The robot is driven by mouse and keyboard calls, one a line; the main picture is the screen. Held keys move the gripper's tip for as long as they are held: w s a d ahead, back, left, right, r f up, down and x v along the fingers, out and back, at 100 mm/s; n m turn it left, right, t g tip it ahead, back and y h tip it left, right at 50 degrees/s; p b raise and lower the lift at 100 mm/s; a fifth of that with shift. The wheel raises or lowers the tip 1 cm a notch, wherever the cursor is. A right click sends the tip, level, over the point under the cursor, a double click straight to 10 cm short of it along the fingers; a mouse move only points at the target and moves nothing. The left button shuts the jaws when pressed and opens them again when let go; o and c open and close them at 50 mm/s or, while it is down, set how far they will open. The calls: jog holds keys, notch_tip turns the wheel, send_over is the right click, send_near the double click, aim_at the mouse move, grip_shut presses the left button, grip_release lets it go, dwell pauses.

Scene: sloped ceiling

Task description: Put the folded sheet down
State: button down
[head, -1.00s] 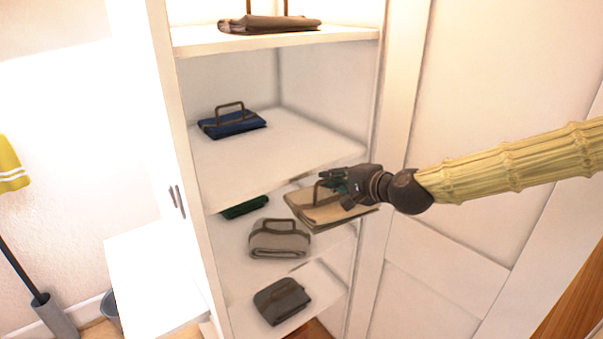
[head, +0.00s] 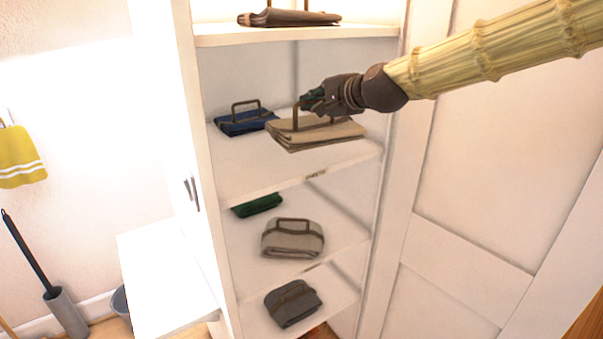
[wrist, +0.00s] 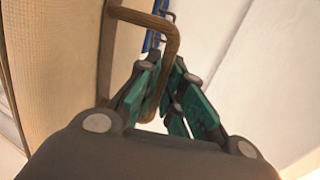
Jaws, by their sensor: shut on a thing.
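The folded sheet (head: 315,135) is beige with a brown handle (head: 294,118) on top. It is at the level of the second shelf (head: 250,178), to the right of a blue folded item (head: 245,120). I cannot tell whether it touches the shelf. My gripper (head: 312,101) is shut on the sheet's handle. In the wrist view, the green fingers (wrist: 168,95) close around the brown handle (wrist: 170,50), and the beige cloth (wrist: 55,50) fills the left side.
A brown folded item (head: 290,18) lies on the shelf above. Lower shelves hold a green item (head: 257,205), a light grey one (head: 293,238) and a dark grey one (head: 292,303). The closet's side panel (head: 425,130) stands close on the right. The second shelf's front is bare.

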aim_at(319, 120)
notch_tip(319, 120, down, 5)
jog(key=shift+w+r+p, duration=0.1)
jog(key=shift+w+p, duration=0.05)
jog(key=shift+p, duration=0.5)
jog(key=shift+f, duration=0.6)
jog(key=shift+f+p, duration=0.55)
jog(key=shift+f, duration=1.15)
jog(key=shift+f, duration=0.15)
jog(key=c, duration=1.6)
grip_release()
jog(key=shift+o, duration=0.2)
